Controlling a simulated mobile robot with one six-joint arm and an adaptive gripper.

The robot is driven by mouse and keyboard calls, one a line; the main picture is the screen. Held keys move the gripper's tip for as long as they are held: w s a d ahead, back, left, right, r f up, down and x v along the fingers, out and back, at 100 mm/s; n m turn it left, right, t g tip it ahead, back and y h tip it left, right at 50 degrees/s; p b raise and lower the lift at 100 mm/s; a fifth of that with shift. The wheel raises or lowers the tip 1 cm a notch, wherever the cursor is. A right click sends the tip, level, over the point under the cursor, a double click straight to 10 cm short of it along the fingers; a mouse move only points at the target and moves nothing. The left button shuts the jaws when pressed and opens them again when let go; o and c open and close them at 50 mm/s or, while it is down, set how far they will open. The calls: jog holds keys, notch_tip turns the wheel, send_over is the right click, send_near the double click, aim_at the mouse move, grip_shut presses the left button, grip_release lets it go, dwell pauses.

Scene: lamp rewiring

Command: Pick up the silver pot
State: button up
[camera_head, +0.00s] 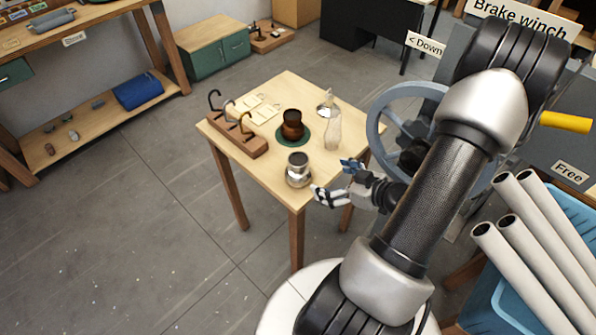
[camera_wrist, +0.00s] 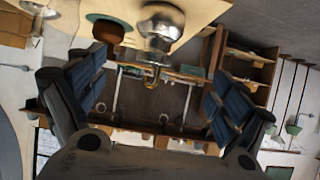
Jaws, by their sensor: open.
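The silver pot (camera_head: 298,172), a small shiny vessel with a dark top, stands upright near the front corner of the small wooden table (camera_head: 272,93). It also shows at the top middle of the wrist view (camera_wrist: 160,32), beyond and between the spread fingers. My gripper (camera_head: 334,181) is open and empty, just right of the pot near the table's edge and apart from it. In the wrist view its two blue-padded fingers (camera_wrist: 155,95) stand wide apart.
A dark brown pot (camera_head: 292,124) sits on a green round mat behind the silver pot. A clear bottle (camera_head: 333,132) stands to the right of it. A wooden hook rack (camera_head: 240,140) lies along the left edge. A large wheel (camera_head: 376,112) is beside my arm.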

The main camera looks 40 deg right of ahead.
aim_at(298, 167)
jog(key=b+x, duration=0.2)
jog(key=x, duration=0.6)
jog(key=shift+w+f, duration=0.25)
jog(key=shift+f, duration=0.05)
jog(key=shift+d+b+x, duration=0.2)
jog(key=shift+b+x, duration=0.6)
jog(key=shift+x, duration=2.2)
jog(key=shift+w+r, duration=0.1)
jog(key=shift+r, duration=0.1)
jog(key=c, duration=1.4)
